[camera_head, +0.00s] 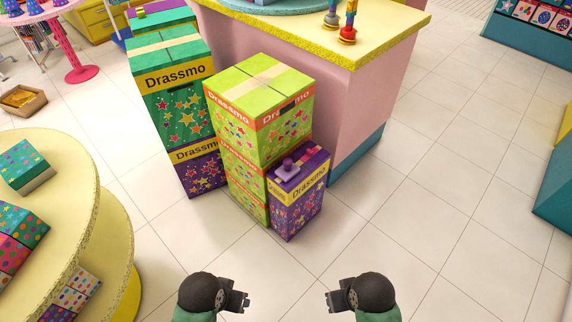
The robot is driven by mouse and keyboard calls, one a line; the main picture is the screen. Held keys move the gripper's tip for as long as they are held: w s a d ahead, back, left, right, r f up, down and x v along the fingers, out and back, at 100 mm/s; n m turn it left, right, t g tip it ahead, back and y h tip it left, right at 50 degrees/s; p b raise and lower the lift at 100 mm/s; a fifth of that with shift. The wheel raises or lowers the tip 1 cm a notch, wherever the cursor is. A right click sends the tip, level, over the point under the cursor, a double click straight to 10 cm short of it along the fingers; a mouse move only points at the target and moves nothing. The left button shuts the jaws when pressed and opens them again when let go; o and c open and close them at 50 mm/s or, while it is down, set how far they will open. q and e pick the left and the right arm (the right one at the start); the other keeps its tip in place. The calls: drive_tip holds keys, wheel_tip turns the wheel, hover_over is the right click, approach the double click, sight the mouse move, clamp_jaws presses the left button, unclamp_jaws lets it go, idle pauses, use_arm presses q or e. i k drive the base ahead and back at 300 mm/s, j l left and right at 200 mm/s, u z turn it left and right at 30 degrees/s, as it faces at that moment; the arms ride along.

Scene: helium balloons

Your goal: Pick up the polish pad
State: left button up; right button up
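A small purple piece with a raised knob (288,169), which looks like the polish pad, lies on top of the purple Drassmo box (298,205) at the centre. It is small in the picture, so its details are hard to tell. My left gripper (243,301) and my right gripper (331,300) are at the bottom of the view, pointing inward toward each other. Both are well in front of the purple box and touch nothing that I can see. Whether their fingers are open or shut is too small to tell.
Stacked lime green boxes (258,110) stand left of the purple box, with darker green ones (172,85) behind. A pink counter (345,110) rises behind them. A yellow round tiered table (85,170) is at the left. The tiled floor in front and right is clear.

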sight(288, 170)
drive_tip(key=i+l+u, duration=0.2)
drive_tip(key=l, duration=0.8)
drive_tip(key=l+u, duration=0.15)
drive_tip(key=l, duration=0.85)
drive_tip(key=u, duration=1.6)
